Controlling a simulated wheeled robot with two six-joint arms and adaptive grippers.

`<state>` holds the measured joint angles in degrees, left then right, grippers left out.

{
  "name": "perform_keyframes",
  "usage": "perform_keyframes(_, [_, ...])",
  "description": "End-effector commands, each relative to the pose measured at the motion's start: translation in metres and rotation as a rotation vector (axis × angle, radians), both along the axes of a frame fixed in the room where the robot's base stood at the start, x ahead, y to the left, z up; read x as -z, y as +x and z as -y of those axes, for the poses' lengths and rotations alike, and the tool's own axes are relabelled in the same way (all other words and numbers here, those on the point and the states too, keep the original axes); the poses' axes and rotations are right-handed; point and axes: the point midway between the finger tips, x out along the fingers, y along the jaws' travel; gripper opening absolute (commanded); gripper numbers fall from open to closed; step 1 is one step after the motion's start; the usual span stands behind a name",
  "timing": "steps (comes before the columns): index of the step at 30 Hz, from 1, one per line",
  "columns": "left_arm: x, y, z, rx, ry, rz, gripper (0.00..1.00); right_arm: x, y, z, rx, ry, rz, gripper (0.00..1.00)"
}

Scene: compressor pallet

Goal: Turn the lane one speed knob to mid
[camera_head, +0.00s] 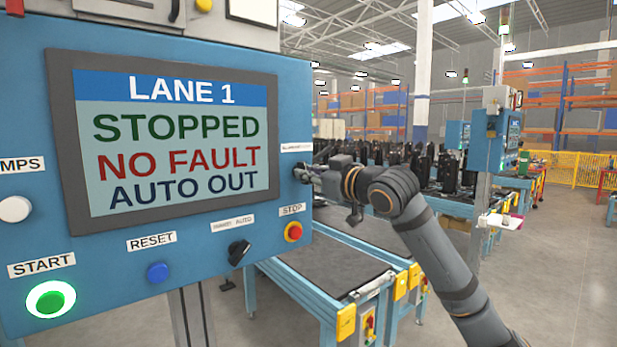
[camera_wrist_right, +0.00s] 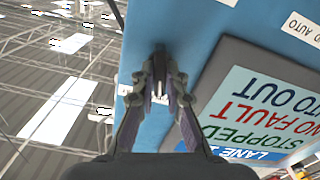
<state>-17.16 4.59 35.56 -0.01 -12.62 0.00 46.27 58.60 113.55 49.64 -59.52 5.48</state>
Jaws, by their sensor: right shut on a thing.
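The blue control panel (camera_head: 110,245) fills the left of the head view, and its screen (camera_head: 172,135) reads LANE 1, STOPPED, NO FAULT, AUTO OUT. My right gripper (camera_head: 304,173) is at the panel's right edge, under a small label (camera_head: 297,147) too small to read. In the right wrist view the same gripper (camera_wrist_right: 158,92) has its fingers closed in on a small knob on the blue face. The knob is mostly hidden by the fingers, and its pointer position cannot be read. My left gripper is out of view.
Below the screen are the lit green START button (camera_head: 51,299), blue RESET button (camera_head: 157,272), black selector (camera_head: 239,252) and red STOP button (camera_head: 293,232). A conveyor (camera_head: 320,262) runs behind my right arm. Black parts (camera_head: 445,172) stand farther back.

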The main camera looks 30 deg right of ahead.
Motion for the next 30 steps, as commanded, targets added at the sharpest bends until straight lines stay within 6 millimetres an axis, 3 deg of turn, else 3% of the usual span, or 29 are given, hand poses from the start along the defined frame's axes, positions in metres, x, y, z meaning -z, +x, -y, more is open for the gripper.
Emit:
perform_keyframes(12, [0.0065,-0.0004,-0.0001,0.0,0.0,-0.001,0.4,-0.0016,-0.0003,0.0007,0.0,0.218,-0.012,0.0])
perform_keyframes(30, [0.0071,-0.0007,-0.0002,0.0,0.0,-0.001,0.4,-0.0031,-0.0005,0.0013,0.001,0.262,-0.013,0.0])
